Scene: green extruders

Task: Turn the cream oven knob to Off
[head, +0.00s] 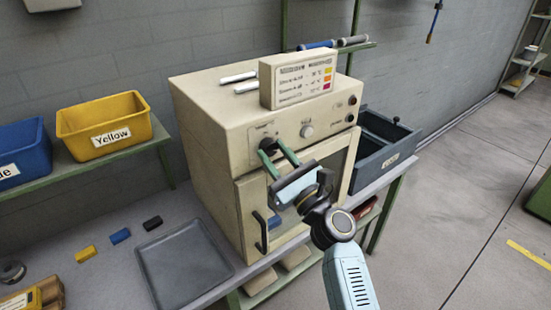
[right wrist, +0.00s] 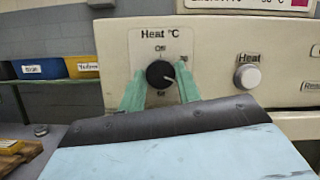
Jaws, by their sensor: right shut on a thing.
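The cream oven (head: 215,150) stands on the bench, its control panel facing me. Its dark round knob (right wrist: 160,74) sits on a plate marked "Heat °C", with "Off" printed above it and other marks to the right and below. The white line on the knob points right and slightly down, not at "Off". My right gripper (right wrist: 160,88) has its two green fingers on either side of the knob, shut on it. In the head view the right gripper (head: 274,152) reaches the panel from the front right, partly covering the knob. My left gripper is not in view.
A lighter knob labelled "Heat" (right wrist: 247,77) is to the right on the panel. A sign box (head: 297,79) stands on the oven. A grey tray (head: 185,264) and a yellow bin (head: 104,124) are at the left.

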